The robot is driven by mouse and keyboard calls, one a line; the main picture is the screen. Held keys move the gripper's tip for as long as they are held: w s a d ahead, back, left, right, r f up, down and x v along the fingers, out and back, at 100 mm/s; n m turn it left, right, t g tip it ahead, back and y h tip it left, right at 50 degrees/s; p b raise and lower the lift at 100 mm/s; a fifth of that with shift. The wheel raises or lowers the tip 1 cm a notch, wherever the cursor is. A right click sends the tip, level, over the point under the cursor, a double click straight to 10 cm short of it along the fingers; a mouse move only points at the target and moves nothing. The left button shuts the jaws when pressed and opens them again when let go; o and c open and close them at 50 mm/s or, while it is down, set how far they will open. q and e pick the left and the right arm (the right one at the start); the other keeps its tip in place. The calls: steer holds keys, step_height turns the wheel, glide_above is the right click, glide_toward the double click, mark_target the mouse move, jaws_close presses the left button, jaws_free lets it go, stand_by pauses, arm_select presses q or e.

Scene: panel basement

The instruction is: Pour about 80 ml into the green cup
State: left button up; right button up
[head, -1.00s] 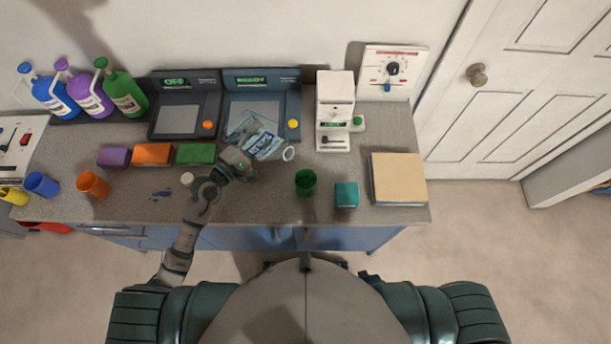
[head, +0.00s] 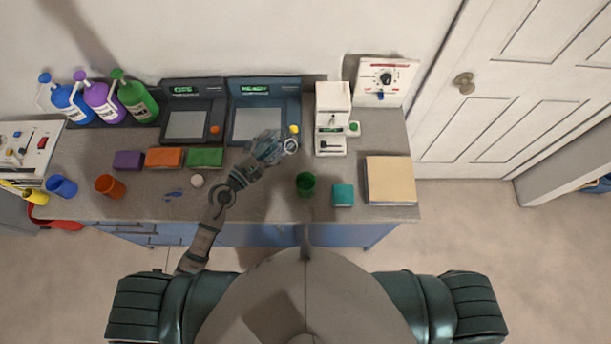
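The green cup (head: 306,185) stands upright on the counter, right of the middle, and its inside looks dark. My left arm reaches in over the counter, and its gripper (head: 268,147) is up and left of the green cup. It appears shut on a clear, bluish container (head: 262,141) with a pale ring at its right end, held apart from the cup. The fingers hide much of the container, so its fill level and exact tilt cannot be told. My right gripper is out of view.
Two dark devices with screens (head: 254,92) stand behind, beside a white machine (head: 331,103). A teal block (head: 343,195) and a tan-topped box (head: 390,180) are right of the cup. Coloured blocks (head: 164,158), an orange cup (head: 110,186) and several bottles (head: 134,97) are left.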

arm_select(q)
steer(key=n+p, duration=0.1)
steer(key=r+n+p, duration=0.1)
steer(key=d+n+p, duration=0.1)
steer(key=n, duration=0.1)
steer(key=shift+s+r, duration=0.35)
steer(key=shift+s, duration=0.05)
steer(key=shift+s+d+f+n, duration=0.1)
steer(key=shift+f+n, duration=0.4)
steer(key=shift+n, duration=0.05)
steer(key=shift+s+d+f+n, duration=0.1)
steer(key=shift+f+n, duration=0.4)
steer(key=shift+n, duration=0.05)
steer(key=shift+s+d+n+p, duration=0.25)
steer(key=shift+n+p, duration=0.3)
steer(key=shift+n, duration=0.25)
steer(key=shift+d+f+n, duration=0.1)
steer(key=shift+n, duration=0.2)
stand_by(0.6)
